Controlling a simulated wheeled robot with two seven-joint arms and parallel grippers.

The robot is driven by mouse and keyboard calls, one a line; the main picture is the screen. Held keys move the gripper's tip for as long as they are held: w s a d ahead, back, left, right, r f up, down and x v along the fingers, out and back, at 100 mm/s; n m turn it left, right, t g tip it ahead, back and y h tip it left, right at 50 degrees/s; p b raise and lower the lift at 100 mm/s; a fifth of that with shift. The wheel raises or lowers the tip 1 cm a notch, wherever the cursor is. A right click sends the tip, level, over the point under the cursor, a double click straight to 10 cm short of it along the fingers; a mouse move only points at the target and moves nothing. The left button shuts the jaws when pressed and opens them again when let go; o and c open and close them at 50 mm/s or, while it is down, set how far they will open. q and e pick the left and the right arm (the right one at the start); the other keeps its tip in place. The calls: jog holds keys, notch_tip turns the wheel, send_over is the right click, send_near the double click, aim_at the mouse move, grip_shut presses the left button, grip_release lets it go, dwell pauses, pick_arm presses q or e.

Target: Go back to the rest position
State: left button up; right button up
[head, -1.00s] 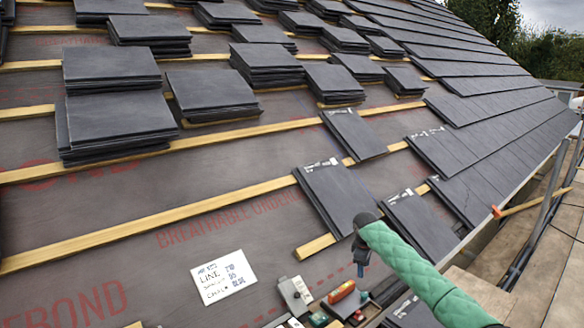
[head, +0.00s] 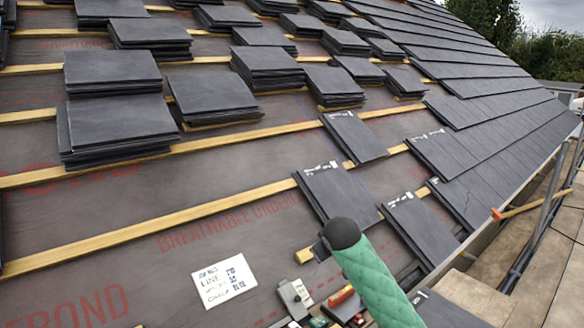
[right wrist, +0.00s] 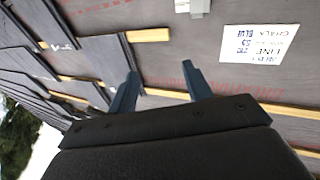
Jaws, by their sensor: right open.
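My right arm, in a green sleeve, comes in at the lower right of the head view, its dark rounded end over the lower edge of the laid slates. A single slate (head: 338,191) lies on the battens just above the arm. Another slate (head: 421,226) lies to its right. My left gripper is not in view.
Stacks of slates (head: 110,73) sit on battens (head: 150,222) across the upper roof. A white card with writing (head: 224,281) lies on the underlay, also seen in the right wrist view (right wrist: 259,52). Small tools (head: 294,297) lie at the bottom. Scaffold boards (head: 552,245) run at the right.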

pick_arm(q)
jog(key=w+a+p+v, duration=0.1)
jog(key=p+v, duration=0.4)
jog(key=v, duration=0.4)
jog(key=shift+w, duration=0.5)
pick_arm(e)
jog(key=s+d+f+m+g, duration=0.1)
jog(key=s+f, duration=0.7)
jog(key=s, duration=0.9)
jog(key=s+d+f+m+g, duration=0.1)
jog(key=s+f, duration=0.7)
jog(key=s, duration=0.9)
jog(key=s+d+f+m+g+y, duration=0.1)
jog(key=s+f+g, duration=0.3)
jog(key=s, duration=1.4)
jog(key=shift+d+f+m+g, duration=0.35)
jog(key=shift+f+m, duration=0.45)
jog(key=shift+f, duration=1.35)
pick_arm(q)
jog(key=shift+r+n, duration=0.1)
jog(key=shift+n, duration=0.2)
pick_arm(e)
jog(key=shift+d, duration=0.1)
